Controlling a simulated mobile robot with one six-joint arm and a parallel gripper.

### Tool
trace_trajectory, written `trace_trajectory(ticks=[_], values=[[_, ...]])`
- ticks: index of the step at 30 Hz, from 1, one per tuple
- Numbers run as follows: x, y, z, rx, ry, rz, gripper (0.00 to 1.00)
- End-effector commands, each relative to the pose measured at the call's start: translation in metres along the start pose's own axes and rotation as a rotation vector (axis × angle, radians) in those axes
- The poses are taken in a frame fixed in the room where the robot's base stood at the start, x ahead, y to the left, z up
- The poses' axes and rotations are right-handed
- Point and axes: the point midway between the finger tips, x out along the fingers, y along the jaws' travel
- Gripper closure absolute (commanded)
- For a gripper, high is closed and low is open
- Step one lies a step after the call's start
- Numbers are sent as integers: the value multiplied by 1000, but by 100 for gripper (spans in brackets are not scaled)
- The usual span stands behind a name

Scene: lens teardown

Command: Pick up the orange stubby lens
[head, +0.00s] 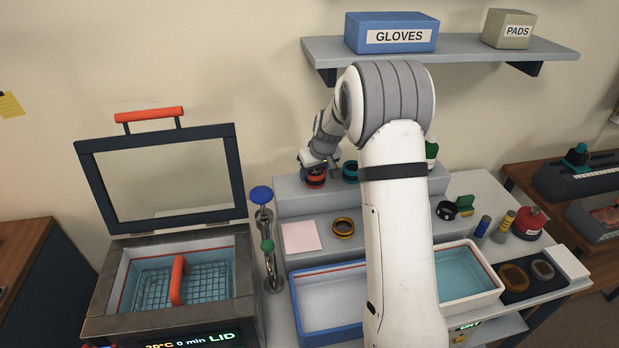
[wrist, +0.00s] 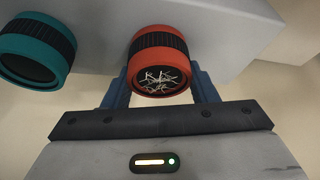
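An orange-red stubby lens (head: 316,178) with a black ribbed band stands on the upper step of the grey stand. In the wrist view the lens (wrist: 159,60) shows its round front, with pale branching marks on the dark glass. My gripper (head: 319,161) is just above and at the lens in the head view. In the wrist view its blue fingers (wrist: 160,88) stand apart, one on each side of the lens. They look open; the lens partly hides their inner faces, and I see no clear grip.
A teal lens (head: 350,171) stands close to the right of the orange-red one. An amber ring-shaped lens (head: 343,228) and a pink pad (head: 301,237) lie on the lower step. A shelf (head: 470,52) with boxes hangs above. An open-lidded bath (head: 165,290) stands at left.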

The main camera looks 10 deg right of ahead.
Motion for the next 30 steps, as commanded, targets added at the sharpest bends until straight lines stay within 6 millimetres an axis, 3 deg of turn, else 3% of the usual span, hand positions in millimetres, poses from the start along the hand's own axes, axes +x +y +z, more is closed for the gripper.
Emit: trace_trajectory(ticks=[8,22,30], values=[[0,0,0,1,0,0,73],[-7,0,1,0,3,1,74],[-53,0,-18,1,8,3,74]])
